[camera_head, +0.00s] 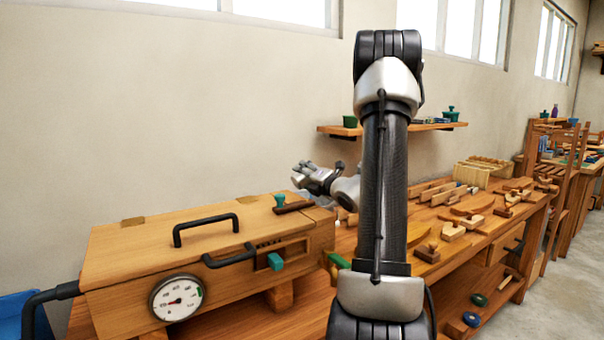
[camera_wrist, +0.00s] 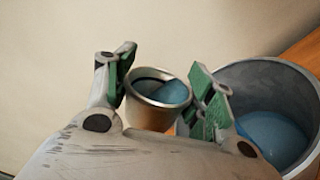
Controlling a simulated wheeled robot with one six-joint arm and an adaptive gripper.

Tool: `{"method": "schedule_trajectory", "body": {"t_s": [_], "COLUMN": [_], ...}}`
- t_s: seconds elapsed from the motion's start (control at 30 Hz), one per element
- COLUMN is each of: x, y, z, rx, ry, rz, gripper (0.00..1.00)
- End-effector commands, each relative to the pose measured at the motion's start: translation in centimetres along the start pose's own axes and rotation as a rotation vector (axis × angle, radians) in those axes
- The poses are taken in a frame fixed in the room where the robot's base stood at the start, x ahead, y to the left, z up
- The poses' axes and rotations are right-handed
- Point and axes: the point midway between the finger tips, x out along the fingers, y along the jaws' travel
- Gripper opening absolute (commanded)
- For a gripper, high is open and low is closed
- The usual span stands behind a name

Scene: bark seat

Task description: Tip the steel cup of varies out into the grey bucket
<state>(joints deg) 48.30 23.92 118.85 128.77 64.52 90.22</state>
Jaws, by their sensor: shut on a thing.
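The steel cup (camera_wrist: 147,115) is between the green-padded fingers of my gripper (camera_wrist: 163,80) in the wrist view, with blue contents (camera_wrist: 172,92) inside it. My gripper is shut on the cup. The grey bucket (camera_wrist: 262,70) stands just to the right of the cup in that view, cut off by the frame edge, with blue material (camera_wrist: 270,135) in it. In the head view my gripper (camera_head: 300,175) is over the back of the bench, left of my upright arm link. I cannot make out the cup or bucket there.
A wooden box (camera_head: 200,240) with black handles and a round gauge (camera_head: 176,298) stands at the left on the bench. Wooden tools and blocks (camera_head: 470,205) crowd the bench at right. A wall shelf (camera_head: 390,128) with a green pot (camera_head: 350,121) hangs behind my arm.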

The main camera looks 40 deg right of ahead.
Motion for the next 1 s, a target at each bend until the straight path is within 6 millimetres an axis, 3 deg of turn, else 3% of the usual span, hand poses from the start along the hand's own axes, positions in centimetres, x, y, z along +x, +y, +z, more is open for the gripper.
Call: {"method": "schedule_trajectory", "body": {"t_s": [0.3,0.5,1.0], "x": [0.0,0.0,0.0], "y": [-1.6,-1.9,-2.0], "z": [1.3,1.8,1.9], "rx": [0.536,0.751,0.819], "ry": [0.0,0.0,0.001], "rz": [0.002,0.002,0.001], "gripper": [0.24,0.24,0.24]}}
